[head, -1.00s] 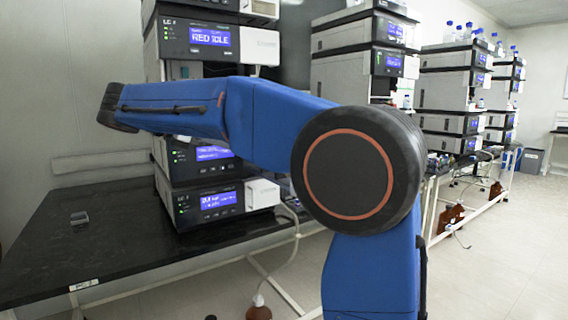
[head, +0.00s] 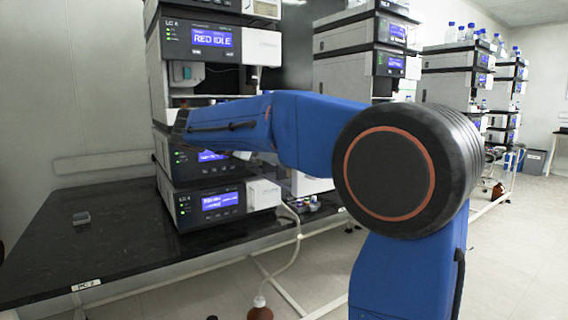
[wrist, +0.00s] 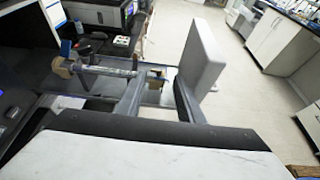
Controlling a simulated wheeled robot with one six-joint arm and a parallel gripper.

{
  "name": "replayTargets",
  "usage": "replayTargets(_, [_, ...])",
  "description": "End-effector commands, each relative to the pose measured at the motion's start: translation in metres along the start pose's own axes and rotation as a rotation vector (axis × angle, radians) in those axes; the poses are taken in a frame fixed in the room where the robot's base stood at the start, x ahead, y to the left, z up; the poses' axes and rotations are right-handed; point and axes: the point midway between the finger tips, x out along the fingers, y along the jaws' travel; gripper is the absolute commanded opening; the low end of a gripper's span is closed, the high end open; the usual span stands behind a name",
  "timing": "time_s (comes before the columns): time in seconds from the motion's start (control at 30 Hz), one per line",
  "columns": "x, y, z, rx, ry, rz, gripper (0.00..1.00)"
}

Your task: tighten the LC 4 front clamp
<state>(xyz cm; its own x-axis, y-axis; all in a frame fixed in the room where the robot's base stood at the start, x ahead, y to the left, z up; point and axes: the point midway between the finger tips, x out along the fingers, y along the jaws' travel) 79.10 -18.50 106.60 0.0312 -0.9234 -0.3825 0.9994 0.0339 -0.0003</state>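The LC 4 stack (head: 165,75) stands on the black bench in the head view, its upper screen reading RED IDLE. My blue forearm crosses in front of its middle and hides part of it; my gripper is hidden there. In the wrist view a slim column (wrist: 105,71) lies crosswise, with a tan clamp (wrist: 63,68) at its left end. My gripper (wrist: 158,88) shows as two grey fingers spread apart below that right piece. I cannot tell whether they touch it.
A light grey upright panel (wrist: 200,55) stands just right of my gripper. Other instrument stacks (head: 345,60) stand to the right. A tube hangs to a brown bottle (head: 260,312) below.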

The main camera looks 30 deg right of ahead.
Motion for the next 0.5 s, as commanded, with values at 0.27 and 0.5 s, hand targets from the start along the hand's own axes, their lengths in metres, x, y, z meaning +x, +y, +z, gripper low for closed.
replayTargets(0.27, [0.026,0.000,0.000,0.000,0.000,-0.001,0.34])
replayTargets(0.5, [0.029,0.000,0.000,0.000,0.000,0.000,0.34])
